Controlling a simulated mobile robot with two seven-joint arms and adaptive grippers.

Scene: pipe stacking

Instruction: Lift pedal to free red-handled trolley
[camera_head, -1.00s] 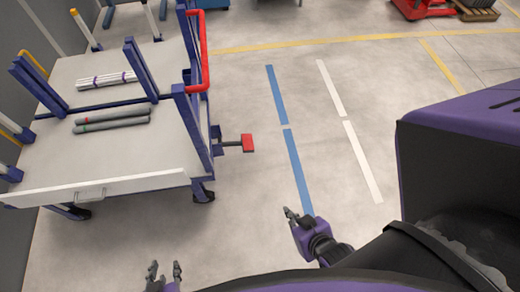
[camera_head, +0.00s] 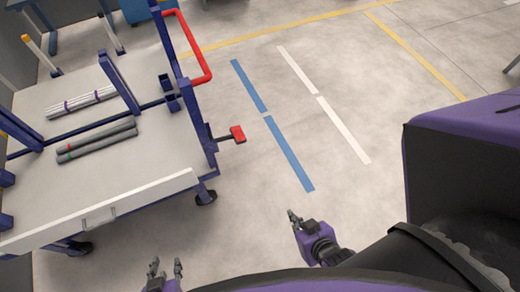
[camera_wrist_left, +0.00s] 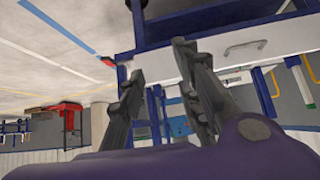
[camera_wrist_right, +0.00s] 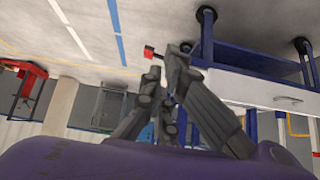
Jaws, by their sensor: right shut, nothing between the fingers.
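The trolley (camera_head: 150,176) stands at the left, with a grey deck, blue frame and a red handle (camera_head: 208,62) on its right side. The red pedal (camera_head: 238,133) sticks out to the right from its lower frame on a dark arm. It also shows in the left wrist view (camera_wrist_left: 107,61) and the right wrist view (camera_wrist_right: 149,52). My left gripper (camera_head: 165,266) is open and empty at the bottom edge, in front of the trolley. My right gripper (camera_head: 292,215) is shut and empty, below and to the right of the pedal, well apart from it.
Grey pipes (camera_head: 97,140) and a bundle of white pipes (camera_head: 82,101) lie on the deck. A caster wheel (camera_head: 206,197) sits below the near right corner. Open floor with a blue line (camera_head: 290,153) and a white line (camera_head: 343,130) lies right of the trolley.

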